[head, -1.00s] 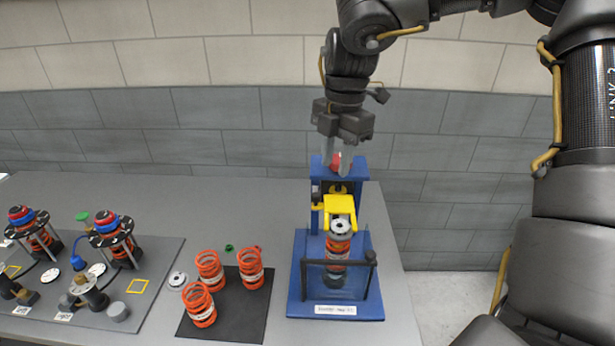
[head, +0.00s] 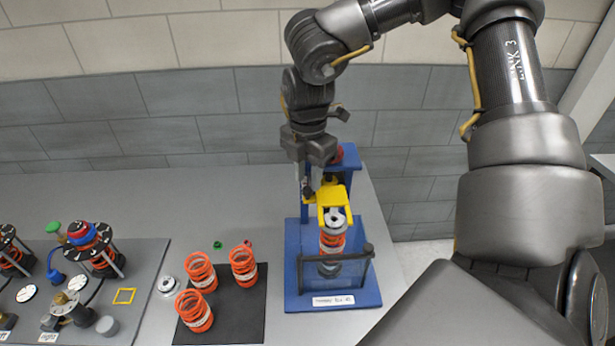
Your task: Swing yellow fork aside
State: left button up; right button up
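The yellow fork (head: 336,193) sits on the blue press stand (head: 291,262). It reaches forward over the top of a strut with a white top cap (head: 335,217) and an orange spring (head: 332,241). My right gripper (head: 304,186) points down at the left of the stand's upper part, close to the fork's left end. Its fingers are partly lost against the stand, so I cannot tell how wide they are or whether they touch the fork. A red knob (head: 338,153) tops the stand, just right of the gripper. My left gripper is not in view.
A clear guard (head: 352,276) fronts the strut. Several loose orange springs (head: 243,267) stand on a black mat (head: 233,318) to the left. A grey board (head: 145,284) with strut assemblies (head: 100,250) lies further left. The wall is close behind the table.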

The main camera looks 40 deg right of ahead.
jog(key=shift+s+a+f, duration=0.15)
jog(key=shift+s+f, duration=0.05)
jog(key=shift+f, duration=0.65)
jog(key=shift+w+f, duration=0.15)
jog(key=shift+f, duration=0.3)
jog(key=shift+c, duration=0.4)
jog(key=shift+r, duration=0.1)
grip_shut()
